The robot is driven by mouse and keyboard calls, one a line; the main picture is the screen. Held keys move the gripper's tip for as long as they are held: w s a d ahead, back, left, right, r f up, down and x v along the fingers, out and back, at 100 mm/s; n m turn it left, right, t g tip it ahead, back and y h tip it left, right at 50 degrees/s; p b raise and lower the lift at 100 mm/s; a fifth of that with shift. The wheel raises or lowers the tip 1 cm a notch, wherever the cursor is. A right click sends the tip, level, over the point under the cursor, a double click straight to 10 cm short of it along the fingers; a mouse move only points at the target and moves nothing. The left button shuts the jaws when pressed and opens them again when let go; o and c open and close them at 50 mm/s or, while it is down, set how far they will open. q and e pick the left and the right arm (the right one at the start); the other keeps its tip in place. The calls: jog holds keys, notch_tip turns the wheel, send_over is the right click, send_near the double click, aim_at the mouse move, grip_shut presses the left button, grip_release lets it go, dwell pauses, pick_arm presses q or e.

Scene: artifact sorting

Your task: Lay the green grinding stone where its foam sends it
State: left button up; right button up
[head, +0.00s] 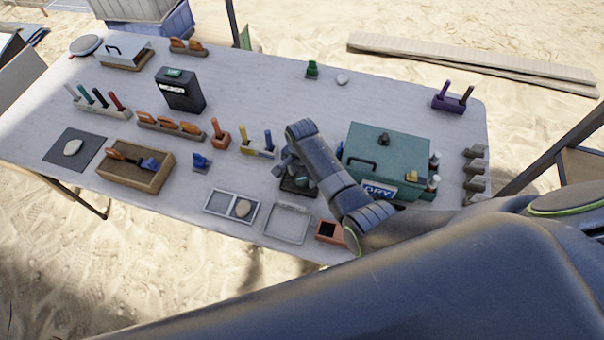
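My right arm reaches in from the right, and its gripper (284,167) hangs over a small dark tray (299,188) at the front middle of the table. A dark greenish rounded thing (302,181) shows in that tray beside the gripper; it may be the green grinding stone, but it is small and partly covered. My wrist hides much of the gripper, so I cannot tell whether the fingers are open, shut or touching it. A teal case (402,146) marked "DRY" stands just right of the wrist. My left gripper is not in view.
A divided tray (208,207) with a pale stone (242,208), an empty shallow tray (287,223) and an orange box (328,231) line the front edge. A wooden box (160,179) and a grey mat (58,154) lie left. The table's back middle is mostly clear.

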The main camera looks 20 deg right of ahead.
aim_at(302, 178)
jog(key=shift+r, duration=0.15)
notch_tip(302, 178, up, 12)
dwell(0.7)
dwell(0.5)
